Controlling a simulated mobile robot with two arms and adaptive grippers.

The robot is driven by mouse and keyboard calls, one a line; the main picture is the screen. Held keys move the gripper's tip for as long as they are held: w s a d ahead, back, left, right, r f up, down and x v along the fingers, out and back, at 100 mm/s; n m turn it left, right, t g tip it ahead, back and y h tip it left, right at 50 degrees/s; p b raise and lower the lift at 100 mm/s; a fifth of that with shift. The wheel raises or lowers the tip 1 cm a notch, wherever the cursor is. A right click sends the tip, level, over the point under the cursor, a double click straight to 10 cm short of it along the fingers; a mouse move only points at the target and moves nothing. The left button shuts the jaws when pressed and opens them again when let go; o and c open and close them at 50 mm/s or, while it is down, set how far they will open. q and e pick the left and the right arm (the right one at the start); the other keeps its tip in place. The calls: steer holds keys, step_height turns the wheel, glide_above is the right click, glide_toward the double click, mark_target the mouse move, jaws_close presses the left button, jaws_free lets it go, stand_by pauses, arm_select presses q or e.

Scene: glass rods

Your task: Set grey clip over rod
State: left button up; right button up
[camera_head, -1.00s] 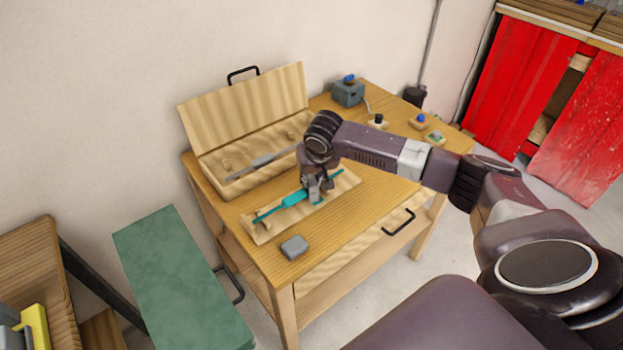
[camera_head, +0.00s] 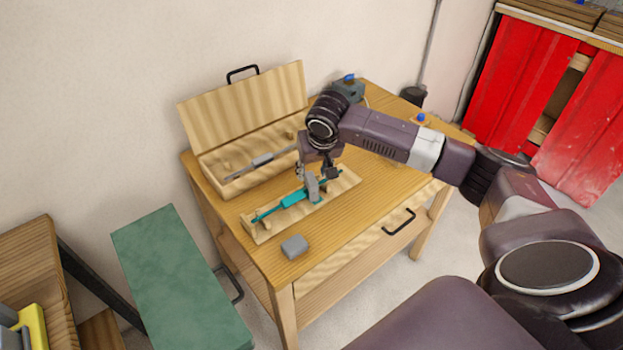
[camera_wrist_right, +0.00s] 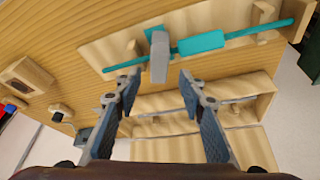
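The teal rod (camera_head: 292,199), with a thicker middle, lies along the wooden holder (camera_head: 262,233) on the table. The grey clip (camera_head: 312,187) stands over the rod, right of its thick middle; it also shows in the right wrist view (camera_wrist_right: 159,60). Whether it is fully seated I cannot tell. My right gripper (camera_wrist_right: 160,80) is open, its fingertips spread to either side of the clip's near end, with visible gaps. In the head view my right gripper (camera_head: 317,172) is just above and behind the clip. My left gripper is not in view.
An open wooden box (camera_head: 240,180) holding a grey rod (camera_head: 262,160) stands behind the holder. A small grey block (camera_head: 294,246) lies at the table's front. A blue-knobbed piece (camera_head: 421,119) is at the back right. The table's front right is clear.

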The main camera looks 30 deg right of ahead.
steer(key=v, duration=0.6)
steer(key=shift+s+r+b, duration=0.2)
steer(key=shift+r+b, duration=0.1)
steer(key=shift+b, duration=0.05)
